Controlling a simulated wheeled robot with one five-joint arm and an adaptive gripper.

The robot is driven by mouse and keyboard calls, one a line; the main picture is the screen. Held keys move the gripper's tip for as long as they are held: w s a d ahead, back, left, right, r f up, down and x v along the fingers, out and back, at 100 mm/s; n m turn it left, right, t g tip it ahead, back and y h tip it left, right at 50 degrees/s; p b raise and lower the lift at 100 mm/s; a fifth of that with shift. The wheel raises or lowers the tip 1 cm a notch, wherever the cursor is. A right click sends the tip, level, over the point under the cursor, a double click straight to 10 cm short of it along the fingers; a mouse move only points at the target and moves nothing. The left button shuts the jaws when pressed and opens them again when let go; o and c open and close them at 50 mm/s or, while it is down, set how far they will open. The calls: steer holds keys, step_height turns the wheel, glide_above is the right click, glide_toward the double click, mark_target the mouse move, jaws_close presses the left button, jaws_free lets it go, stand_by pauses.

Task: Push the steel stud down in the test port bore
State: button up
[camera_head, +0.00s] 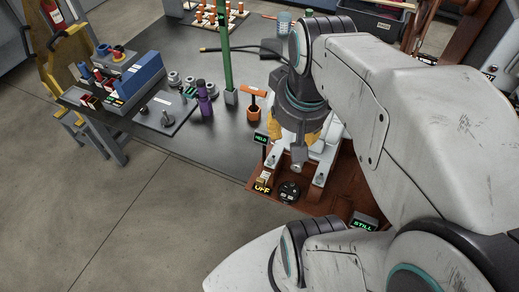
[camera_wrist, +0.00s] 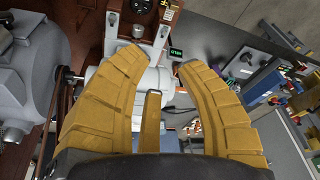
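My gripper (camera_head: 305,140) has yellow fingers and points down over the brown machine base, near its pale metal block. In the wrist view its fingers (camera_wrist: 158,62) are spread apart, with a white cylindrical machine part (camera_wrist: 148,80) visible between and beyond them. I cannot tell whether the fingers touch that part. A small round grey metal end (camera_head: 297,167) shows just below the gripper in the head view; I cannot tell whether it is the steel stud. The test port bore cannot be made out; my gripper and arm cover much of this area.
A black dial (camera_head: 289,191), an OFF sign (camera_head: 263,188) and a STILL sign (camera_head: 363,224) are on the machine. A green display (camera_head: 261,138) stands left of the gripper. The dark table (camera_head: 190,140) holds an orange-handled tool (camera_head: 254,103), a green post (camera_head: 225,50) and a purple bottle (camera_head: 204,98).

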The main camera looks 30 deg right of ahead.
steer(key=s+a+f+n+t+y, duration=0.1)
steer(key=s+a+f+n, duration=0.1)
steer(key=a+n, duration=0.2)
steer(key=a, duration=0.3)
steer(key=shift+a+f, duration=0.15)
steer(key=shift+f, duration=0.05)
steer(key=shift+s, duration=0.1)
